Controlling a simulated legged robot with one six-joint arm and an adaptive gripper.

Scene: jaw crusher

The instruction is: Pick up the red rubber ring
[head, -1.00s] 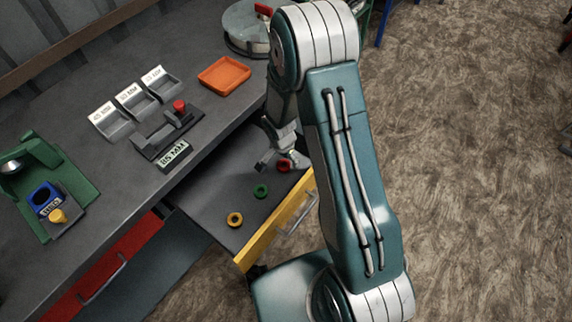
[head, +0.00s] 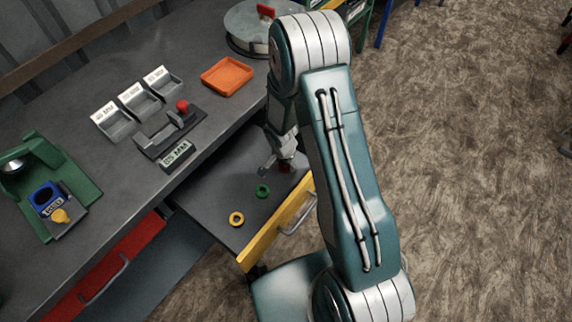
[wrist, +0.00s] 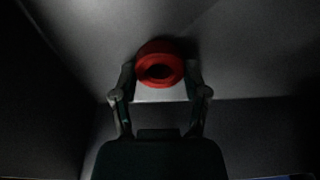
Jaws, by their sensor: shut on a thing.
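The red rubber ring (wrist: 160,64) sits between the two fingers of my gripper (wrist: 160,80) in the wrist view, with a finger against each side. My gripper is shut on it. In the head view my gripper (head: 280,170) is inside the open drawer, and only a small bit of red (head: 285,166) shows behind the fingers. I cannot tell whether the ring touches the drawer floor (head: 225,190).
A green ring (head: 263,191) and a yellow ring (head: 236,219) lie in the same drawer, behind its yellow front (head: 275,225). On the bench are an orange tray (head: 227,76), labelled bins (head: 117,125), a black fixture with a red knob (head: 182,106) and a green machine (head: 60,185).

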